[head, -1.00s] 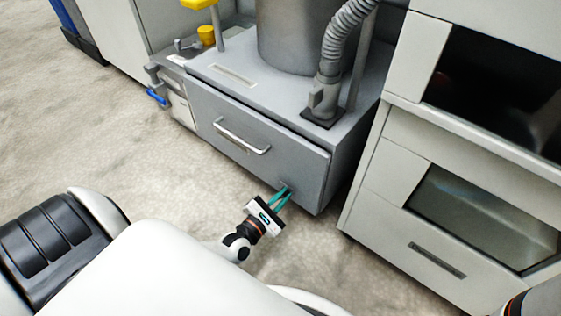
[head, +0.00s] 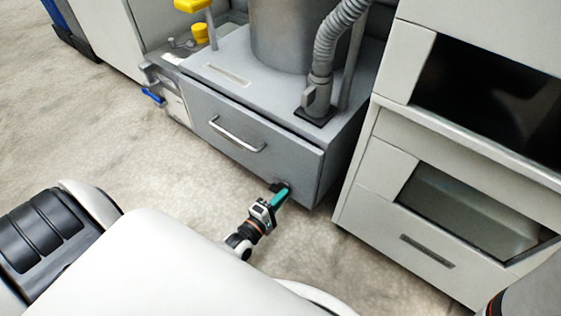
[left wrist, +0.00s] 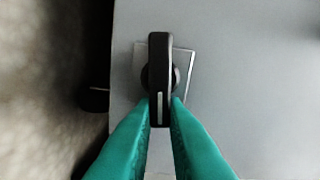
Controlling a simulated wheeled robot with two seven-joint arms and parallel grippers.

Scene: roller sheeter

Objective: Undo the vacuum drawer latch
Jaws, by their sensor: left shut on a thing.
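The vacuum drawer (head: 252,150) is a grey box front with a silver bar handle (head: 238,137). Its latch (left wrist: 159,60) is a black turn lever with a white line, on a square plate (left wrist: 186,62) near the drawer front's edge. My left gripper (head: 281,194) is at the lower right of the drawer front, its teal fingers at the latch. In the left wrist view the fingertips (left wrist: 160,104) are shut on the lever's near end, one each side. In the head view the gripper mostly hides the latch. My right gripper is not in view.
A grey cylinder (head: 294,40) and ribbed hose (head: 337,40) stand on the unit above the drawer. A white cabinet (head: 372,185) with dark windows stands close on the right. A blue-handled valve (head: 153,97) is at the left. The floor (head: 110,140) in front is clear.

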